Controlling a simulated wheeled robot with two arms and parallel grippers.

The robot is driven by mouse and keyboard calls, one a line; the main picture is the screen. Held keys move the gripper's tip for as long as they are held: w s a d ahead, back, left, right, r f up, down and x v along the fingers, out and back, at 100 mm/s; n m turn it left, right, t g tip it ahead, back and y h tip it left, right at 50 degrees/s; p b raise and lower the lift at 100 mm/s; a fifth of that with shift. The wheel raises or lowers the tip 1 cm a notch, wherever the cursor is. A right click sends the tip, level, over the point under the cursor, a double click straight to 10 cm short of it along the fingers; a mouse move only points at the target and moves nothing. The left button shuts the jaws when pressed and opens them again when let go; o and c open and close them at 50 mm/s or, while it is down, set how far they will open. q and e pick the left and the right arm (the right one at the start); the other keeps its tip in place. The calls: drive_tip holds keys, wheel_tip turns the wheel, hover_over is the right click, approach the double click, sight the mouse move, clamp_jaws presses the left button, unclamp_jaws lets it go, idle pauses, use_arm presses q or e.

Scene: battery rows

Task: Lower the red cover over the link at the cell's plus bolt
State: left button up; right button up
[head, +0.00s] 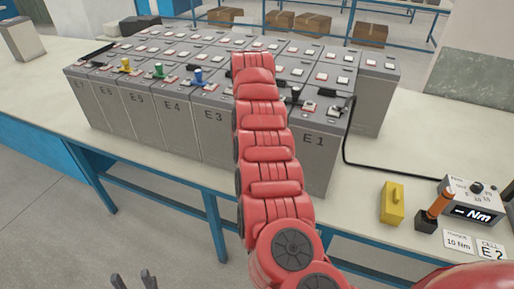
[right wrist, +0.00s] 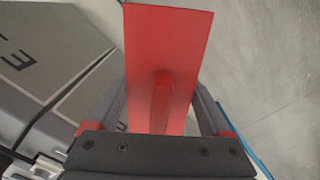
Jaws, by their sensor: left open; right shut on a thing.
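The red cover (right wrist: 150,60) shows in the right wrist view as a flat red plate with a raised grip. My right gripper (right wrist: 162,100) is shut on this grip, and floor and grey cell sides lie beyond. In the head view my red right arm hides the cover, its gripper and the front of the cell between E 3 (head: 213,117) and E 1 (head: 314,138). That cell's link and plus bolt cannot be made out. My left gripper (head: 132,279) is open and empty at the bottom edge of the head view.
Rows of grey cells stand on the bench (head: 150,150), with yellow (head: 126,65), green (head: 158,71) and blue (head: 198,76) pieces on top. A yellow block (head: 392,204), an orange-handled tool (head: 440,204) and an Nm display (head: 474,205) are at right. A black cable runs there.

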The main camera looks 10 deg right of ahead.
drive_tip(key=a+r+n+p, duration=0.5)
drive_tip(key=a+r+p, duration=0.3)
drive_tip(key=r, duration=0.5)
drive_tip(key=shift+a+n, duration=0.3)
drive_tip(key=shift+a, duration=0.7)
